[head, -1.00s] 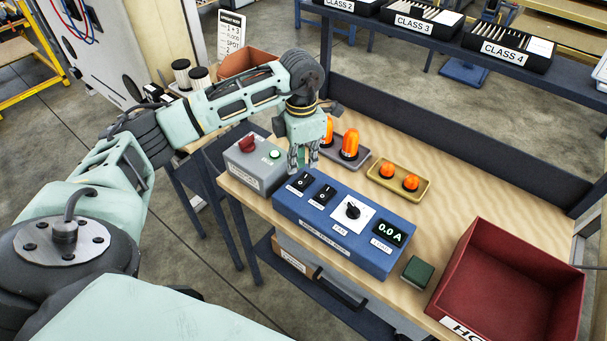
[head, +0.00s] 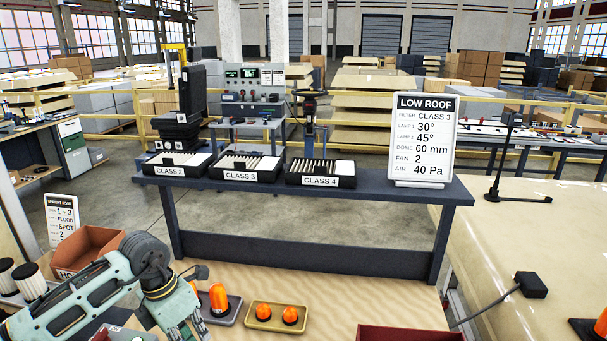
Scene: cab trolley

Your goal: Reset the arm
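My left arm (head: 85,290) is pale green with dark joints and comes in from the lower left, bent over the wooden bench top (head: 340,288). My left gripper (head: 186,328) hangs down at the bottom edge, just left of the grey tray with the orange lamps. Its fingertips are cut off or too hard to make out, so I cannot tell its opening or whether it holds anything. My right gripper is out of view.
A grey tray (head: 234,318) with orange lamps and a yellow tray (head: 263,326) with two orange domes lie right of the gripper. A dark red bin (head: 405,334) is at the bottom edge. A raised shelf (head: 385,192) holds labelled filter boxes and a LOW ROOF sign (head: 424,140).

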